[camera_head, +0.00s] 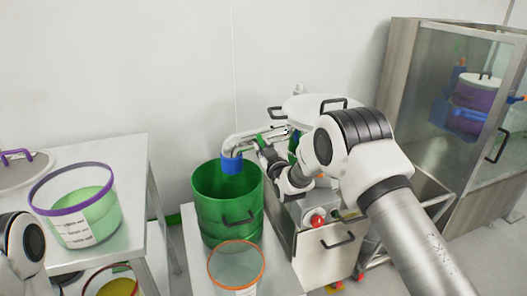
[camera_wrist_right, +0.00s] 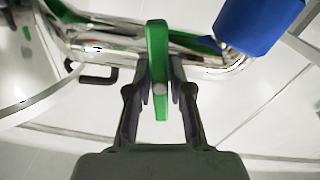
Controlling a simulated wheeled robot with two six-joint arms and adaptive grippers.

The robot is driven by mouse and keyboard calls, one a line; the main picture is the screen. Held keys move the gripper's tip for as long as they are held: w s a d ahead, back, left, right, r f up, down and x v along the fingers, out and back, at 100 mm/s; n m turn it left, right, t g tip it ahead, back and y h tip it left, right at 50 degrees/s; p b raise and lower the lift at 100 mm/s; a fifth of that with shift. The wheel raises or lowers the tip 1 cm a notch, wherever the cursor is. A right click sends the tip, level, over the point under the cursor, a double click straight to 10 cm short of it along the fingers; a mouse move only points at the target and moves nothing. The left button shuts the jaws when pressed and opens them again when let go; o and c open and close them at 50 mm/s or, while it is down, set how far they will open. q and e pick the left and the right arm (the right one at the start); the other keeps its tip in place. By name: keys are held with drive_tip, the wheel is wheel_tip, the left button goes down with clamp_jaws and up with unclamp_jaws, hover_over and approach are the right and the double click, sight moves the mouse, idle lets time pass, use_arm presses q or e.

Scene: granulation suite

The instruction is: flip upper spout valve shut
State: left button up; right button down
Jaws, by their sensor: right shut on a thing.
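The spout is a shiny metal pipe (camera_head: 246,138) with a blue end piece (camera_head: 231,165), which hangs over a green bin. The pipe also shows in the right wrist view (camera_wrist_right: 100,42), with its blue end (camera_wrist_right: 258,24) at the upper right. A green valve lever (camera_wrist_right: 157,45) stands across the pipe there, upright in the picture. My right gripper (camera_wrist_right: 160,90) is shut on this lever, one finger on each side. In the head view the right gripper (camera_head: 264,143) is at the pipe, and the lever is hard to make out. Only a left arm link shows.
The open green bin (camera_head: 225,208) stands under the spout, with an orange-rimmed clear container (camera_head: 237,266) in front. A purple-rimmed tub (camera_head: 80,215) sits on the left table (camera_head: 120,150). A white-lidded vessel and a machine with a red button (camera_head: 318,221) are beside my right arm.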

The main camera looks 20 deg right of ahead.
drive_tip(key=shift+f+m+b, duration=0.2)
drive_tip(key=shift+m+b, duration=0.15)
drive_tip(key=shift+m, duration=1.55)
drive_tip(key=c, duration=1)
unclamp_jaws()
drive_tip(key=shift+a, duration=0.1)
drive_tip(key=shift+c, duration=0.2)
drive_tip(key=shift+r, duration=0.1)
drive_tip(key=s, duration=1.2)
drive_tip(key=shift+d, duration=0.25)
